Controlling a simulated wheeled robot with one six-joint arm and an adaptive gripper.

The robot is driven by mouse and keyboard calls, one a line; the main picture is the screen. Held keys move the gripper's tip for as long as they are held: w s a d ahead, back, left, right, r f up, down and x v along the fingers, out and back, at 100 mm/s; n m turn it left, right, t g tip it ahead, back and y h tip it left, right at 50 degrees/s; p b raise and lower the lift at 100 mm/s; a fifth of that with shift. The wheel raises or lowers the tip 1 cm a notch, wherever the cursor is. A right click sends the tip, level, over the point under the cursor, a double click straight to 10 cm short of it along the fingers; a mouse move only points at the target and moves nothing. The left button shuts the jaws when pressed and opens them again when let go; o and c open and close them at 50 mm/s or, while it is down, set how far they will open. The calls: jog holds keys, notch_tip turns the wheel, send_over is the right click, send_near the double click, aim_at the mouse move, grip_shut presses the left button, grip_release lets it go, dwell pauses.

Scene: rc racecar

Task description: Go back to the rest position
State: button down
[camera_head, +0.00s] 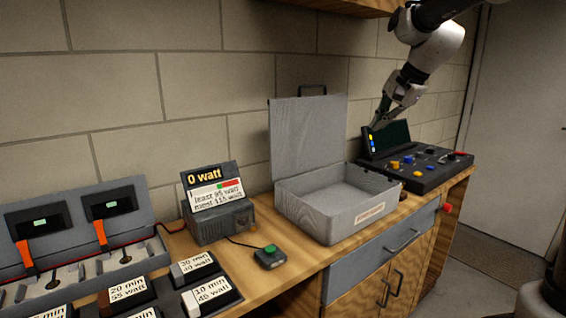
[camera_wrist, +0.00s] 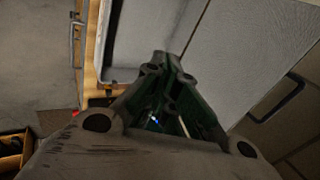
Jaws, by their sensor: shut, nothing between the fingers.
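My gripper (camera_head: 379,122) is at the upper right of the head view, in front of the dark screen of the control console (camera_head: 427,171). Its fingers point down and are shut with nothing between them. I cannot tell whether the tips touch the screen. In the wrist view my gripper (camera_wrist: 165,75) fills the lower middle, seen from behind. My arm comes down from the top right corner of the head view.
An open grey box (camera_head: 335,215) with a raised lid (camera_head: 308,135) stands left of the console. A display reading 0 watt (camera_head: 217,200), a green button (camera_head: 270,256) and labelled blocks (camera_head: 196,267) are further left.

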jog(key=s+d+f+n+h, duration=0.1)
jog(key=s+d+f+n, duration=0.2)
jog(key=s, duration=0.8)
jog(key=s+d+f+n+h, duration=0.1)
jog(key=s+d+f+n, duration=0.2)
jog(key=s, duration=0.8)
jog(key=s+d+f+n+g+h, duration=0.1)
jog(key=s+d+f+n, duration=0.2)
jog(key=s, duration=0.8)
jog(key=shift+s+d+f+n+h, duration=0.3)
jog(key=shift+d+n, duration=0.1)
jog(key=shift+n, duration=0.1)
